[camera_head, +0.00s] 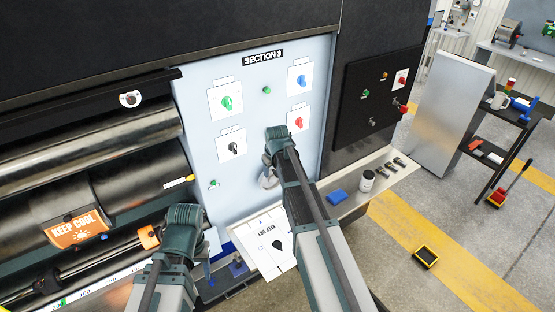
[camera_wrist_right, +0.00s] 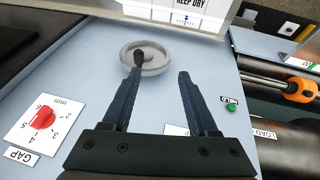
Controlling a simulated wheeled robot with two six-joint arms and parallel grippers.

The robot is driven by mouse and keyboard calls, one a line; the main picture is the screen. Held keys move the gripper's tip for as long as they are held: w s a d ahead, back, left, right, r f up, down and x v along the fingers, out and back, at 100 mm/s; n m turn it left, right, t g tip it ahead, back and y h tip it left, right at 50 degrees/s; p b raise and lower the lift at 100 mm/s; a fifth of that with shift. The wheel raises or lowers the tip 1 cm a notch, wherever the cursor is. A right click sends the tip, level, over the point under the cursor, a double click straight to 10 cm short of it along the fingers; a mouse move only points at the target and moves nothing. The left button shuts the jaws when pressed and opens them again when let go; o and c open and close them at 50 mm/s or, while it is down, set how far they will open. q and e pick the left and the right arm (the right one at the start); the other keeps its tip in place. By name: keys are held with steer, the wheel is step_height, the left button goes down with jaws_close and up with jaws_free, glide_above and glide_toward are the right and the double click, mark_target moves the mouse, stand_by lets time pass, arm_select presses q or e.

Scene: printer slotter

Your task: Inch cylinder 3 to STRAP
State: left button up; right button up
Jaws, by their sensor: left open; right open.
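The pale SECTION 3 panel (camera_head: 245,75) faces me, with green, blue, black and red knobs and a small green button (camera_head: 213,184) low on its left. The button also shows in the right wrist view (camera_wrist_right: 231,108). A grey handwheel (camera_head: 268,180) with a dark handle sits low on the panel. My right gripper (camera_wrist_right: 159,75) is open and empty; the handwheel (camera_wrist_right: 155,64) lies beyond its fingertips. The dark cylinder (camera_head: 140,175) with an orange KEEP COOL plate (camera_head: 77,229) has a yellow pointer at its right end. My left gripper (camera_head: 207,268) is open, low before the machine. I see no readable STRAP mark.
A ledge (camera_head: 365,185) right of the panel holds a blue block (camera_head: 337,197), a jar (camera_head: 367,181) and several small metal parts. A KEEP DRY sheet (camera_head: 272,243) lies below the panel. A black control panel (camera_head: 378,92) is at the right.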

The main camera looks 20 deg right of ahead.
steer(key=w+d+r, duration=0.2)
steer(key=d, duration=0.1)
steer(key=b+x, duration=0.8)
steer(key=x, duration=0.1)
steer(key=b+x, duration=0.4)
steer(key=x, duration=0.1)
steer(key=shift+w+d+r, duration=0.15)
steer(key=shift+w+d, duration=0.1)
arm_select(q)
step_height(320, 180, down, 11)
steer(key=shift+r, duration=0.15)
arm_select(e)
steer(key=shift+r, duration=0.1)
jaws_close()
stand_by(0.4)
